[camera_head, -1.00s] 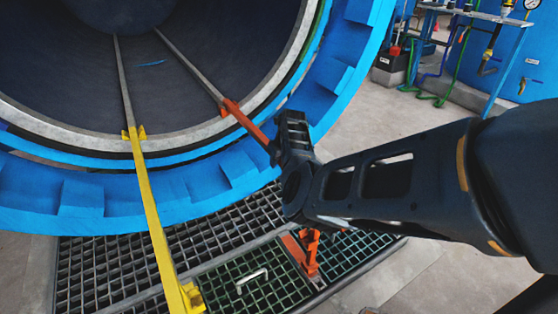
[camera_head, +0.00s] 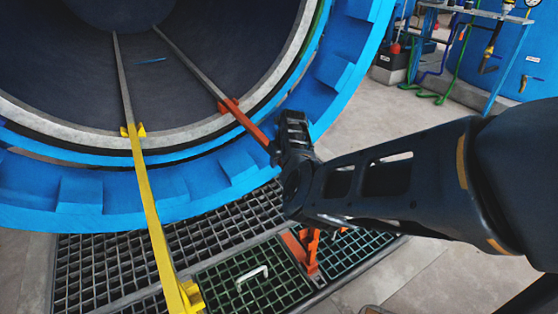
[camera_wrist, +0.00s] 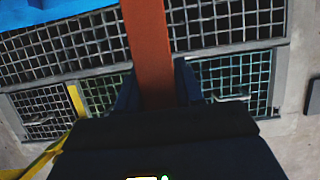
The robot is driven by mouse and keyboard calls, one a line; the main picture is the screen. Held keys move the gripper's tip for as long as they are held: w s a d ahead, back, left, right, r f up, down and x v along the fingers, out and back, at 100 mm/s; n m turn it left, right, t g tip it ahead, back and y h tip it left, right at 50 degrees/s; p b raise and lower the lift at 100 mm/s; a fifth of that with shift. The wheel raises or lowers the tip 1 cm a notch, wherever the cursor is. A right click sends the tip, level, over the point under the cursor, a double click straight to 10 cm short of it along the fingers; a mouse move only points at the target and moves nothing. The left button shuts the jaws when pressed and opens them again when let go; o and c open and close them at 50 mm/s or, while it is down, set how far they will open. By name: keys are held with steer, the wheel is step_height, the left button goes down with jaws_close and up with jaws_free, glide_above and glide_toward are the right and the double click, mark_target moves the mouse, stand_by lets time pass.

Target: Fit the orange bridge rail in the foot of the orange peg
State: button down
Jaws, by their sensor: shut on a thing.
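The orange bridge rail (camera_head: 248,124) slopes down from the autoclave's mouth to my gripper (camera_head: 287,150). Its far end lies by an orange bracket (camera_head: 228,105) at the rim, at the end of the right inner rail. My gripper is shut on the rail, which also runs between the jaws (camera_wrist: 156,92) in the wrist view as an orange-brown bar (camera_wrist: 150,45). The orange peg (camera_head: 311,245) stands on the grated floor below and right of my gripper; my arm hides part of it. The rail's near end is hidden behind my gripper.
A yellow bridge rail (camera_head: 153,215) runs from the rim to a yellow foot (camera_head: 192,296) on the left. The blue autoclave ring (camera_head: 95,203) is close to my gripper. A white handle (camera_head: 252,277) sits on the green grating. A bench (camera_head: 475,14) with hoses stands at the back right.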

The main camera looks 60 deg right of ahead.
stand_by(0.4)
steer(key=c, duration=0.6)
jaws_free()
steer(key=shift+c, duration=0.2)
steer(key=shift+f, duration=0.1)
steer(key=p+v, duration=0.4)
steer(key=v, duration=0.4)
steer(key=shift+w, duration=0.1)
